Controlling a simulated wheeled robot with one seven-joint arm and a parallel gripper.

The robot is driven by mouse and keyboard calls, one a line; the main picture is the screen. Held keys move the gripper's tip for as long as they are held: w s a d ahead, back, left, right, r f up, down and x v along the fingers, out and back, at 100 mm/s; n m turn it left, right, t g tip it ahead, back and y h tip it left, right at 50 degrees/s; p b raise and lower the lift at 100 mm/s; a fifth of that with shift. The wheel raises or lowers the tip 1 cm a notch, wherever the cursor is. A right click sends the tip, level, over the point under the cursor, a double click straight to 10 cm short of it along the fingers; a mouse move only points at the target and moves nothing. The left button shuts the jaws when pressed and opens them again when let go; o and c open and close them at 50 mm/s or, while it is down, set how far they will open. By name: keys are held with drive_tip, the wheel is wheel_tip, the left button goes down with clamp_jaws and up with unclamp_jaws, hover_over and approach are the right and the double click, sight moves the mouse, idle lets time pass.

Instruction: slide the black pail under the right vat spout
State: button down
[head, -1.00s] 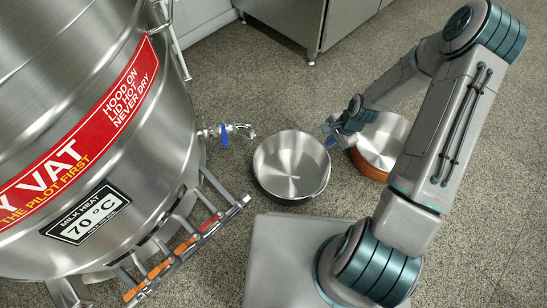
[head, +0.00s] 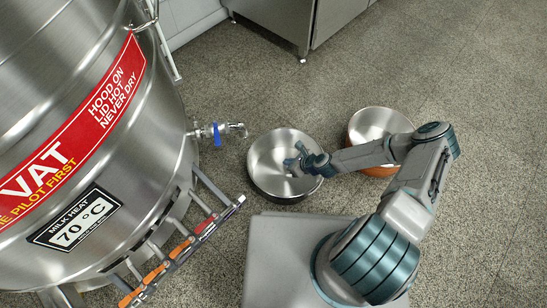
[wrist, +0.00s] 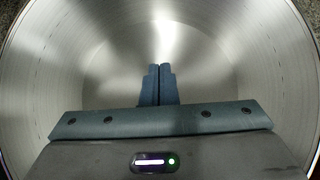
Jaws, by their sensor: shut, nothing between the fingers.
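The black pail (head: 264,183), dark outside with a bright steel inside, stands on the floor just right of the vat (head: 95,140). The vat's spout (head: 231,130), a tap with a blue handle, juts to the right; the pail's rim lies a little below and right of it in the head view. My gripper (head: 294,166) is over the right part of the pail's opening, its fingers shut and empty. In the wrist view the shut fingers (wrist: 156,84) point into the pail's shiny interior (wrist: 225,70), which fills most of the picture. Contact with the pail cannot be told.
A copper-coloured pail (head: 375,172) stands to the right, partly behind my arm. A metal rail with orange and red handles (head: 185,246) runs along the vat's lower side. A steel cabinet (head: 300,22) stands at the back. Floor at the right is clear.

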sight(263, 155)
drive_tip(key=b+x, duration=0.4)
drive_tip(key=x, duration=0.6)
drive_tip(key=shift+s+f+b, duration=0.1)
drive_tip(key=shift+f+b, duration=0.05)
drive_tip(key=shift+b, duration=0.25)
drive_tip(key=shift+w+a+b, duration=0.25)
drive_tip(key=shift+w+a, duration=0.15)
drive_tip(key=shift+a, duration=0.15)
drive_tip(key=shift+w+a+b, duration=0.25)
drive_tip(key=shift+w+a, duration=0.15)
drive_tip(key=shift+a, duration=0.2)
drive_tip(key=shift+w+a+r, duration=0.25)
drive_tip(key=shift+w+a, duration=0.1)
drive_tip(key=shift+a, duration=0.15)
drive_tip(key=shift+r, duration=0.1)
